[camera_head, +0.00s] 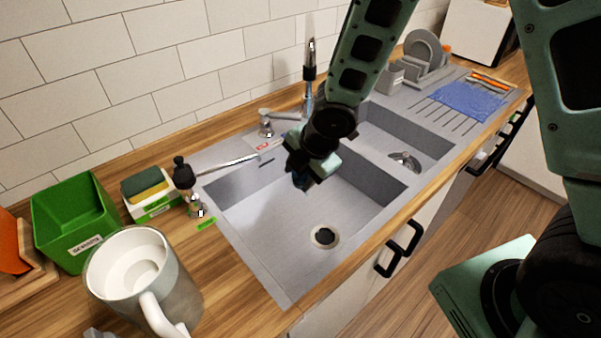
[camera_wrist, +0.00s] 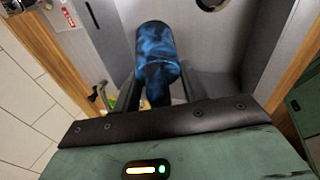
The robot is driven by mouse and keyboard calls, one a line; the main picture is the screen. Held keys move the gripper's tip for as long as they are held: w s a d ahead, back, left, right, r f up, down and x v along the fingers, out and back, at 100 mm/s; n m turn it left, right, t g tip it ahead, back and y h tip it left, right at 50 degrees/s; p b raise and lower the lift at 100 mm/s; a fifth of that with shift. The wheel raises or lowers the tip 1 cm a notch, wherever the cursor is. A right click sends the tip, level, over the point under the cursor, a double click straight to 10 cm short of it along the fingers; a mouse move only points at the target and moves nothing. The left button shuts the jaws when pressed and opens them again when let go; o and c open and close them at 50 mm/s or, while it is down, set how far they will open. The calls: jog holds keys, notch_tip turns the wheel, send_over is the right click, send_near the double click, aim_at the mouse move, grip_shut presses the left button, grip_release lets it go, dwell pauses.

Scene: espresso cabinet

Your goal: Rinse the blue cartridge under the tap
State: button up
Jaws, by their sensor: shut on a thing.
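The blue cartridge (camera_wrist: 155,45) is in the wrist view, held between the two dark fingers of my gripper (camera_wrist: 162,92). Its far end points out over the grey sink floor. In the head view my gripper (camera_head: 303,172) hangs over the left basin of the sink (camera_head: 285,215), and only a small dark blue bit of the cartridge (camera_head: 303,182) shows below it. The tap (camera_head: 309,75) stands behind the sink, partly hidden by my arm. I cannot tell whether water runs.
A dish rack (camera_head: 420,62) and a blue cloth (camera_head: 468,101) are at the right. The front of the left basin around the drain (camera_head: 324,237) is clear.

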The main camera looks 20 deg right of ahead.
jog(key=w+d+f+p, duration=0.1)
jog(key=w+d+p, duration=0.1)
jog(key=w+p, duration=0.2)
jog(key=w+d+f+p, duration=0.1)
jog(key=w+p, duration=0.3)
jog(key=w, duration=0.4)
jog(key=shift+d+f, duration=0.3)
jog(key=shift+d, duration=0.3)
dwell(0.4)
jog(key=shift+s+d, duration=0.2)
jog(key=shift+d, duration=0.35)
jog(key=shift+a, duration=0.1)
jog(key=shift+w+a, duration=0.2)
jog(key=shift+a, duration=0.25)
jog(key=shift+s, duration=0.1)
